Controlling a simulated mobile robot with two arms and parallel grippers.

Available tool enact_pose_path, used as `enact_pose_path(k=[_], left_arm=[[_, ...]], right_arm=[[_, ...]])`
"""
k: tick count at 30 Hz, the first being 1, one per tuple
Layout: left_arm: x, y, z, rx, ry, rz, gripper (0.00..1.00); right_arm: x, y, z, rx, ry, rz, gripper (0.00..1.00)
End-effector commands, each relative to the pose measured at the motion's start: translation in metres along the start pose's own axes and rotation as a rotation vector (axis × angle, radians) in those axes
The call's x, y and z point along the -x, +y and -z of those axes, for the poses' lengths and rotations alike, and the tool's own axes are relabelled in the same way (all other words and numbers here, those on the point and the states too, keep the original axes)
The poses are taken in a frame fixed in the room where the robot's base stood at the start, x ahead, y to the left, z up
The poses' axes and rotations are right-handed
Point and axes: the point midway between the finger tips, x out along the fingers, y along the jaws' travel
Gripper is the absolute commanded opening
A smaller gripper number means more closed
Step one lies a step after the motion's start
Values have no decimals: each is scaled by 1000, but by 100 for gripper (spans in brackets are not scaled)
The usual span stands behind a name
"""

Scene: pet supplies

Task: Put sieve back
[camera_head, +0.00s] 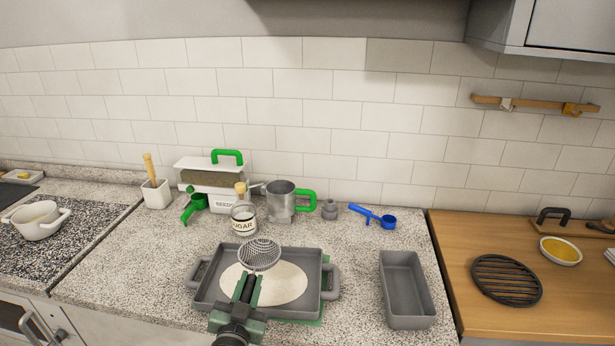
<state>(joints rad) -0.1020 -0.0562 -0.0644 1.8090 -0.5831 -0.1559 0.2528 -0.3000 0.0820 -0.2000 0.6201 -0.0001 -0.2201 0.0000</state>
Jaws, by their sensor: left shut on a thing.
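My left gripper (247,291) reaches in from the bottom and is shut on the sieve (259,254). The sieve's round metal mesh points away from the gripper, and its handle is mostly hidden by the fingers. The mesh appears over the grey tray (206,294), which holds a flat, pale round of dough (288,284). I cannot tell how high the sieve is above the tray. My right gripper is not in view.
Behind the tray stand a sugar jar (243,219), a metal cup with a green handle (281,203) and a white seeds box (212,178). A blue scoop (374,216) lies right of them. A grey loaf tin (405,289) is at right. A wooden rail with hooks (535,104) is on the wall.

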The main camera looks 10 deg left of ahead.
Motion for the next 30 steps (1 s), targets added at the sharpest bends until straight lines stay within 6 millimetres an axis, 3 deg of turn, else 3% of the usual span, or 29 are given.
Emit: enact_pose_path(k=[4,8,12,16,21,30], left_arm=[[36,5,-9,0,-1,-9,0],[90,7,-12,3,0,-19,0],[145,4,-4,3,3,-24,0],[183,-1,9,1,5,-26,0],[209,-6,22,2,6,-27,0],[214,-8,26,2,8,-27,0]], right_arm=[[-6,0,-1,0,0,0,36],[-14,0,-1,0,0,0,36],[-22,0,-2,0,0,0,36],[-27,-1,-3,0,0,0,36],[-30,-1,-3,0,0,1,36],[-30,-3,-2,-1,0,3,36]])
